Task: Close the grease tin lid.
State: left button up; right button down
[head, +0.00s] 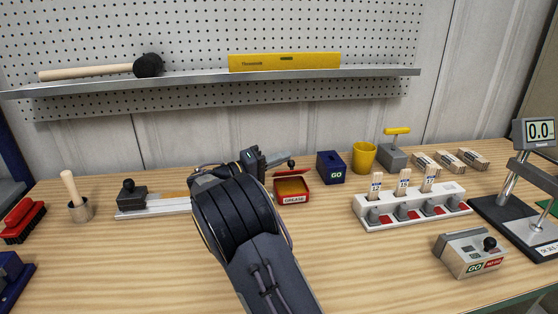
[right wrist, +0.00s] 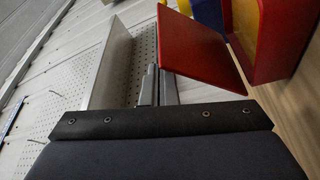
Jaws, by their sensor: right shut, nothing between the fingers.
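The small red grease tin (head: 293,199) with a "GREASE" label stands on the bench, its orange contents showing. Its red lid (right wrist: 200,45) stands open in the right wrist view, raised at an angle from the tin body (right wrist: 288,40). My right gripper (head: 282,162) is at the back left of the tin, close to the raised lid. In the right wrist view its fingertips (right wrist: 157,72) are together and empty, beside the lid's outer side. I cannot tell whether they touch it. My right arm hides part of the bench. My left gripper is not seen.
A blue GO box (head: 331,168), a yellow cup (head: 363,158) and a grey block with a yellow handle (head: 393,156) stand right of the tin. A white rack (head: 410,206) is farther right. A metal shelf (head: 200,83) runs behind. Bench in front of the tin is clear.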

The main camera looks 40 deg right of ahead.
jog(key=shift+s+a+f+b, duration=0.25)
jog(key=shift+s+f+b, duration=0.05)
jog(key=shift+s, duration=0.25)
jog(key=shift+r, duration=0.1)
dwell(0.4)
